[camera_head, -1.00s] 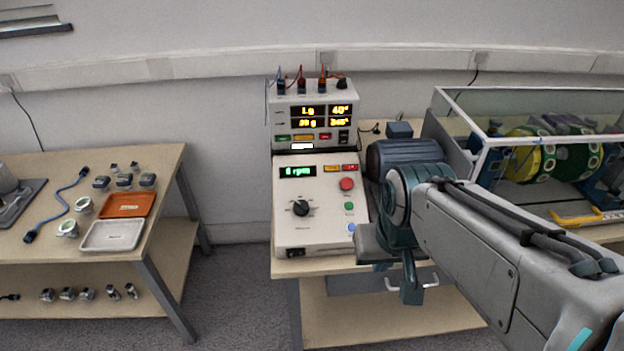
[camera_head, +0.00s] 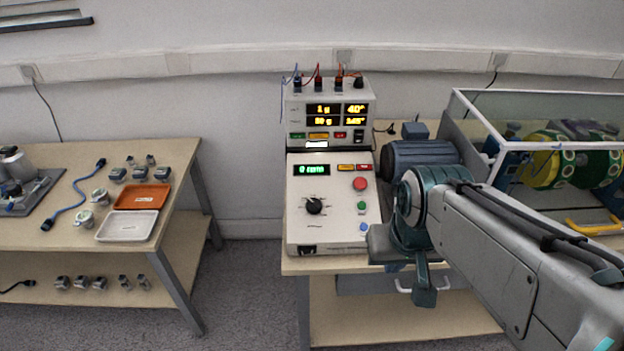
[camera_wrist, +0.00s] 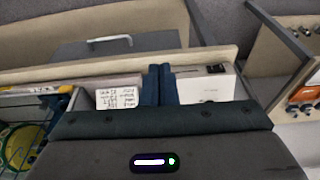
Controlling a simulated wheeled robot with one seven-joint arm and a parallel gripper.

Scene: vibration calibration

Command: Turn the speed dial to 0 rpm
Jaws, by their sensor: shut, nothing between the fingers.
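The speed dial (camera_head: 314,206) is a black knob with a white pointer mark on the front panel of a white control box (camera_head: 296,240). The green display (camera_head: 311,170) above it appears to read 0 rpm. My gripper (camera_head: 424,297) hangs to the right of and below the control box, clear of the dial. In the wrist view its two dark fingers (camera_wrist: 160,86) are together with nothing between them. A corner of the white box (camera_wrist: 212,88) shows beyond the fingers there; the dial is not visible in that view.
A red button (camera_head: 360,184) and smaller green and blue buttons sit right of the dial. A meter unit (camera_head: 360,139) stands behind. A motor (camera_head: 422,157) and a clear-walled enclosure (camera_head: 540,100) are to the right. Open floor separates the left table (camera_head: 60,240) from this bench.

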